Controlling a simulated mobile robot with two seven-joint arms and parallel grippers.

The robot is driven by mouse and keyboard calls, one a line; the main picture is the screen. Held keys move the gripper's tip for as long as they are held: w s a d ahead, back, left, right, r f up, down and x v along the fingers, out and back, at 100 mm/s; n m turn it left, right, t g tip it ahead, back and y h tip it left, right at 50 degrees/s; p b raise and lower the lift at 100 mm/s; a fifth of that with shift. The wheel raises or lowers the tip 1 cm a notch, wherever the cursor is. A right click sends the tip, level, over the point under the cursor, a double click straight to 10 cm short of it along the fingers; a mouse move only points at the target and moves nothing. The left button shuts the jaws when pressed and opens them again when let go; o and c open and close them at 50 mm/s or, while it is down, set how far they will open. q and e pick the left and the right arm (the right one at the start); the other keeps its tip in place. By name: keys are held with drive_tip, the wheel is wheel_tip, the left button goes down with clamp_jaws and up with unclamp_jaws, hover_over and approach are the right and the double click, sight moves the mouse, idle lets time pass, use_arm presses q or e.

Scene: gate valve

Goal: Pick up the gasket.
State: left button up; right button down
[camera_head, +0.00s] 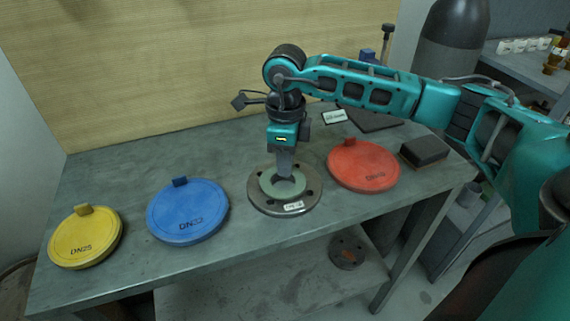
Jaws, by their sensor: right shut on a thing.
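The gasket (269,189) is a pale green ring. It lies at the centre of a dark metal flange (261,203) with bolt holes and a white label. My right gripper (284,176) points straight down over the flange, with its fingers at the gasket's ring. It is shut on the gasket. The fingers hide part of the ring, and I cannot tell whether the gasket is clear of the flange face. My left gripper is not in view.
Yellow DN25 (86,238), blue DN32 (188,212) and red (363,165) discs with tabs lie on the grey bench (130,165). A dark block (424,151) sits at right. A wooden panel (150,60) stands behind. Another flange (347,252) lies on the lower shelf.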

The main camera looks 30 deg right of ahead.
wheel_tip(320, 180, up, 20)
drive_tip(key=p, duration=0.2)
idle(0.8)
